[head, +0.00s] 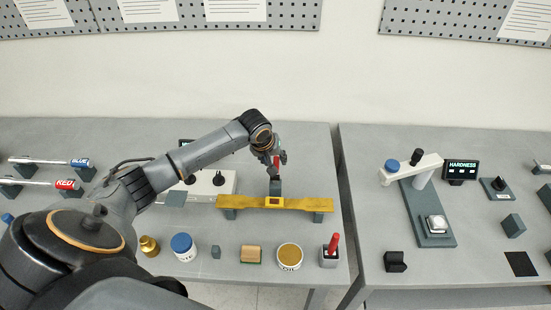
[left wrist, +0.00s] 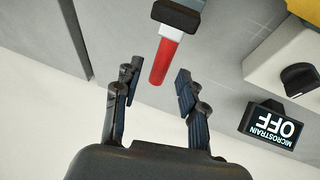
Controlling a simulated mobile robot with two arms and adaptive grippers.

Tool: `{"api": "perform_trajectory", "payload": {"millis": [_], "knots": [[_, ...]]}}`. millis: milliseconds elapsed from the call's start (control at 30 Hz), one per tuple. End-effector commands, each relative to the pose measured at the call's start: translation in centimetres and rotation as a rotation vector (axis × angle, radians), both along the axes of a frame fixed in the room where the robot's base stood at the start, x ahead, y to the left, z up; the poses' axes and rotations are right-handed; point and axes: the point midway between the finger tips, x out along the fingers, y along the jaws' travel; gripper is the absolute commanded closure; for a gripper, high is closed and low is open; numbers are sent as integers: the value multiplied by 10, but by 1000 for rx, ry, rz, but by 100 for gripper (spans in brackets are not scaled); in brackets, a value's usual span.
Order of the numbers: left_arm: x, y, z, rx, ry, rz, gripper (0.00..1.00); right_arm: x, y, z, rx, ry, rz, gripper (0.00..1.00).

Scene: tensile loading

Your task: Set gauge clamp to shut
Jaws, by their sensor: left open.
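The gauge clamp (head: 275,186) is a dark grey block behind the middle of the yellow bar (head: 308,204), with a red lever (head: 277,162) standing up from it. In the left wrist view, the red lever (left wrist: 165,62) reaches from the dark clamp body (left wrist: 178,17) toward the gap between my fingers. My left gripper (left wrist: 157,77) is open; the lever's tip is about level with its fingertips, with gaps on both sides. In the head view, my left gripper (head: 275,155) is at the lever and partly covers it. My right gripper is out of view.
A white box (head: 228,184) with dark knobs stands left of the clamp, partly behind my arm. A display reads MICROSTRAIN OFF (left wrist: 271,124). Jars and small blocks line the table's front, including a red-handled tool (head: 332,246). A hardness tester (head: 427,205) stands on the right table.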

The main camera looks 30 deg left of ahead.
Motion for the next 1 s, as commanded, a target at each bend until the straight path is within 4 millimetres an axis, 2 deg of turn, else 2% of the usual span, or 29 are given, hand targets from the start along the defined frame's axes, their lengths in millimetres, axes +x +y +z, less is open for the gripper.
{"api": "perform_trajectory", "payload": {"millis": [67,167,267,433,533,733,1000], "knots": [[5,0,-7,-1,-1,1,59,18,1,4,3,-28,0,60],[8,1,-14,1,-2,0,59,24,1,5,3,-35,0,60],[9,1,-18,2,-1,0,59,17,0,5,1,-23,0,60],[9,1,-19,3,-1,-1,59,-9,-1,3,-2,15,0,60],[9,1,-19,2,-2,-1,59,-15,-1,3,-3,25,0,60],[9,1,-18,1,-2,-1,100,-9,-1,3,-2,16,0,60],[9,1,-19,2,-3,0,100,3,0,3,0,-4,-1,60]]}}
